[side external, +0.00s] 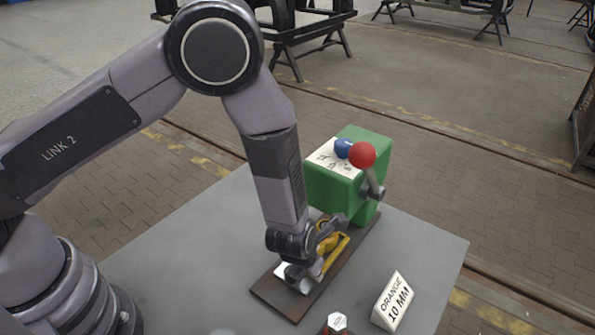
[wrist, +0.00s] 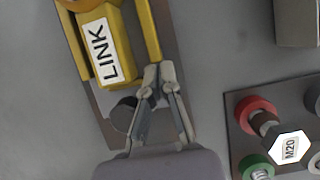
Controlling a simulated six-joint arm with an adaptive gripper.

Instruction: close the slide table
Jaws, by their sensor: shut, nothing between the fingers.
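The slide table appears to be the yellow part with a "LINK" label (wrist: 108,48) in the wrist view, lying along a brown base plate (wrist: 105,100) between yellow rails. In the side view its yellow frame (side external: 340,247) shows on the brown plate (side external: 262,291), partly hidden by my arm. My gripper (wrist: 158,74) is shut and empty, with its fingertips over the right-hand rail beside the lower end of the labelled part. I cannot tell whether they touch. A dark round piece (wrist: 124,112) lies left of the fingers. How far the slide stands open is unclear.
A green block (side external: 335,187) with a red-ball lever (side external: 362,155) and blue knob (side external: 343,148) stands behind the plate. An "ORANGE 10 MM" sign (side external: 393,301) stands at right. A board with coloured rings (wrist: 232,128) and an M20 hex piece (wrist: 289,148) lies right of my gripper.

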